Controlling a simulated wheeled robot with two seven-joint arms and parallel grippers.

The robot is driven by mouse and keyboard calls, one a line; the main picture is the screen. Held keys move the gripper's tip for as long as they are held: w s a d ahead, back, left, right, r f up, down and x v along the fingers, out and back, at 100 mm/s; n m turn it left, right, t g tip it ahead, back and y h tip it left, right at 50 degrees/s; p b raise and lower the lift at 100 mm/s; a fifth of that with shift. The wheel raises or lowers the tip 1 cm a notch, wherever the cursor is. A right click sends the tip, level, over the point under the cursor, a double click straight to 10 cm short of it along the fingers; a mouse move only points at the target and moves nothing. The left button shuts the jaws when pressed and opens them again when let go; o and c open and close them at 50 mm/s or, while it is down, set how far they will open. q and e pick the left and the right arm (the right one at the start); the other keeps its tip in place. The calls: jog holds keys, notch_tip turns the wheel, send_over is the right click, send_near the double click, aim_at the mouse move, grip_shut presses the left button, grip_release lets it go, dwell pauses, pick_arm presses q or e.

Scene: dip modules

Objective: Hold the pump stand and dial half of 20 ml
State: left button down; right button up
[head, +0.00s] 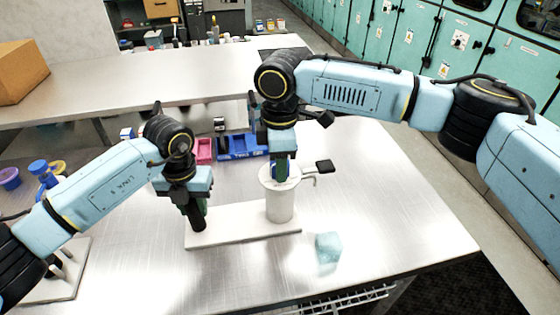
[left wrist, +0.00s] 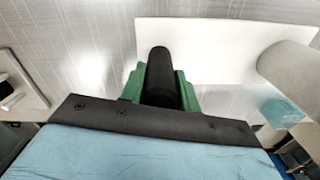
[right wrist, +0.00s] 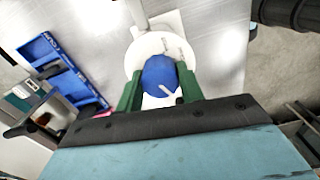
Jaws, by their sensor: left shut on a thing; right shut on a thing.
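The pump stand has a white base plate (head: 240,234), a black upright post (head: 197,222) at its left end and a white cylinder body (head: 280,205) at its right. My left gripper (head: 190,203) is shut on the black post; in the left wrist view the post (left wrist: 161,75) stands between the green fingers (left wrist: 160,88). My right gripper (head: 281,172) is above the cylinder, shut on the blue dial (right wrist: 160,75), which has a white pointer mark. In the right wrist view the dial sits on the round white top (right wrist: 140,55) between the green fingers (right wrist: 158,88). Scale figures are too small to read.
A pale blue translucent cube (head: 328,247) lies right of the stand, near the front edge. Blue bins (head: 240,148) and a pink bin (head: 204,151) stand behind. Purple and blue items (head: 40,170) and another white base (head: 62,278) are at left. The table's right side is clear.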

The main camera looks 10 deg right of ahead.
jog(key=m, duration=0.6)
jog(key=shift+m, duration=0.3)
dwell(0.5)
jog(key=o, duration=1)
jog(key=shift+r, duration=0.1)
notch_tip(320, 180, up, 12)
jog(key=shift+f, duration=0.1)
